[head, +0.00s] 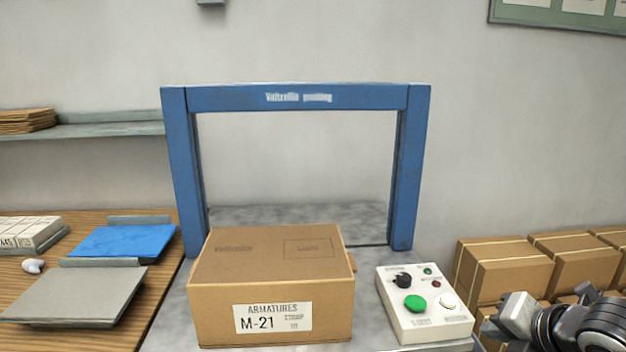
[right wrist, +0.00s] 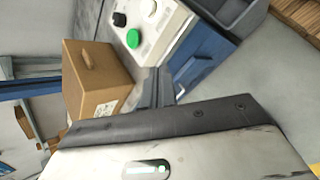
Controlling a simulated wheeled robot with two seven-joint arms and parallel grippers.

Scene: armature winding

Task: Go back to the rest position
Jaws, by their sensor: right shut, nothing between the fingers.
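My right gripper (head: 494,327) shows at the lower right of the head view, to the right of the control box (head: 424,322) and apart from it. In the right wrist view its dark fingers (right wrist: 158,90) are together with nothing between them. The closed carton (head: 270,272) labelled "ARMATURES M-21" stands on the grey table in front of the blue strapping frame (head: 295,98). The carton also shows in the right wrist view (right wrist: 85,70). My left gripper is not in view.
The control box has a black knob (head: 403,281), a green button (head: 415,303) and a white button (head: 447,300). Several strapped cartons (head: 507,273) are stacked at the right, close to my right gripper. A blue tray (head: 125,241) and a grey tray (head: 75,293) lie on the wooden bench at left.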

